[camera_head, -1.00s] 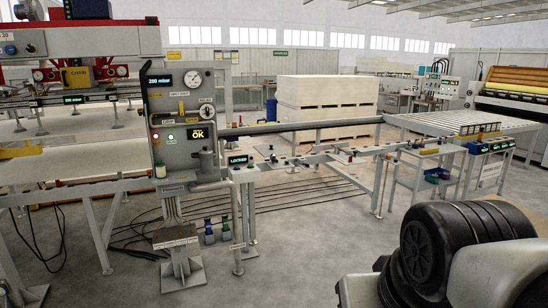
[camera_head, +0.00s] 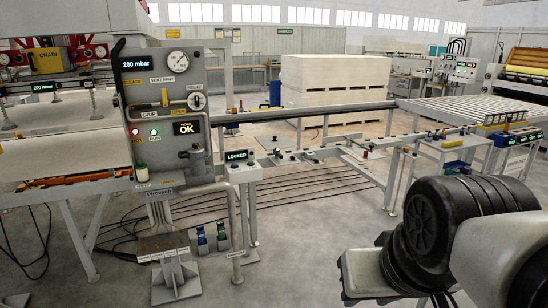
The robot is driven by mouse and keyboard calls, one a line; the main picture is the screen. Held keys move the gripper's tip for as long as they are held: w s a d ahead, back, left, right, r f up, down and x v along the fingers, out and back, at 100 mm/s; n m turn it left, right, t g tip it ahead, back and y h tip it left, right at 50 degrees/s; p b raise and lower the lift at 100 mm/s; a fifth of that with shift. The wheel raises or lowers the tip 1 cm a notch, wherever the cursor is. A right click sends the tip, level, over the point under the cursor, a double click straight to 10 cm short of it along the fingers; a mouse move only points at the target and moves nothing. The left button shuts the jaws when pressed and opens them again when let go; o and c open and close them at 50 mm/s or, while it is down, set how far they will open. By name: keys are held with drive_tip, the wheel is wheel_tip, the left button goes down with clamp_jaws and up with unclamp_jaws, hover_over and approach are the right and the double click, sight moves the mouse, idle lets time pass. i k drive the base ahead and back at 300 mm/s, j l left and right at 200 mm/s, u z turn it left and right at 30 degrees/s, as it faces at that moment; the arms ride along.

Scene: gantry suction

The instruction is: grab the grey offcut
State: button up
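I cannot make out a grey offcut anywhere in the head view; several small items on the benches are too small to tell. My gripper is not in view. Only black and white links of my arm show at the lower right, in front of the floor.
A grey control panel (camera_head: 168,110) reading 200 mbar and OK stands at left centre, with a LOCKED box (camera_head: 238,160) beside it. A rail bench (camera_head: 330,150) runs right to a roller table (camera_head: 475,110). Pale stacked boards (camera_head: 335,75) stand behind. Centre floor is open.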

sight(269, 142)
drive_tip(key=i, duration=3.2)
drive_tip(key=i+u, duration=0.15)
drive_tip(key=i, duration=0.4)
drive_tip(key=i+l+u, duration=0.15)
drive_tip(key=i, duration=0.4)
